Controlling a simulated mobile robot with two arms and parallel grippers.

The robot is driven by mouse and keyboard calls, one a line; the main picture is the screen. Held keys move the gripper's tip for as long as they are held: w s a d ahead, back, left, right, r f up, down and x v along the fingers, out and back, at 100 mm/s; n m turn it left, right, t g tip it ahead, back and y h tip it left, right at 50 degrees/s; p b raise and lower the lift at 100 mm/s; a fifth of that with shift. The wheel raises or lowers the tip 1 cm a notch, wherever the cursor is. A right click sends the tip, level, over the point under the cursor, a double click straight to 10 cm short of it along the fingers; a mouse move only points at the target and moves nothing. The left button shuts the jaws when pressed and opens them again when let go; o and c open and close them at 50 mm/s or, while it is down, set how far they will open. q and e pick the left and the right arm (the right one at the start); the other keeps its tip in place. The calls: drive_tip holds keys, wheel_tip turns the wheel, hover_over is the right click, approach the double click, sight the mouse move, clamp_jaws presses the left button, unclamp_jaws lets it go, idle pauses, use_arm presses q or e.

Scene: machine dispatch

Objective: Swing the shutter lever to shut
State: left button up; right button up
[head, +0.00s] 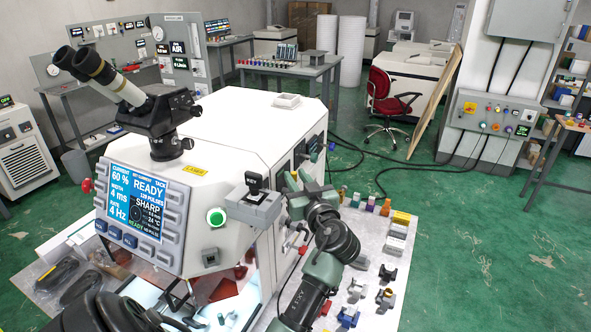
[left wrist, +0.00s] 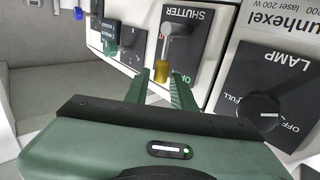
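The shutter lever (left wrist: 161,71) has a yellow handle on a pale metal stem. It sits on a black plate labelled SHUTTER (left wrist: 195,45) in the left wrist view and points toward my gripper, beside green lettering partly covered by a finger. My left gripper (left wrist: 160,82) is open, its two green fingers apart on either side of the handle's end; I cannot tell whether they touch it. In the head view my left gripper (head: 291,181) is at the right side of the white laser machine (head: 235,125), and the lever cannot be made out. My right gripper is not in view.
A black LAMP dial (left wrist: 262,108) lies right of the shutter plate, and more small black controls (left wrist: 128,40) lie left of it. A grey box with a black knob (head: 255,203) projects from the machine near my arm. A table (head: 375,245) holds several small parts.

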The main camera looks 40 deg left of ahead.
use_arm(q)
drive_tip(key=shift+w+a+f, duration=0.1)
drive_tip(key=shift+w+a, duration=0.1)
drive_tip(key=shift+a, duration=0.3)
drive_tip(key=shift+d, duration=0.2)
clamp_jaws()
drive_tip(key=shift+s, duration=0.1)
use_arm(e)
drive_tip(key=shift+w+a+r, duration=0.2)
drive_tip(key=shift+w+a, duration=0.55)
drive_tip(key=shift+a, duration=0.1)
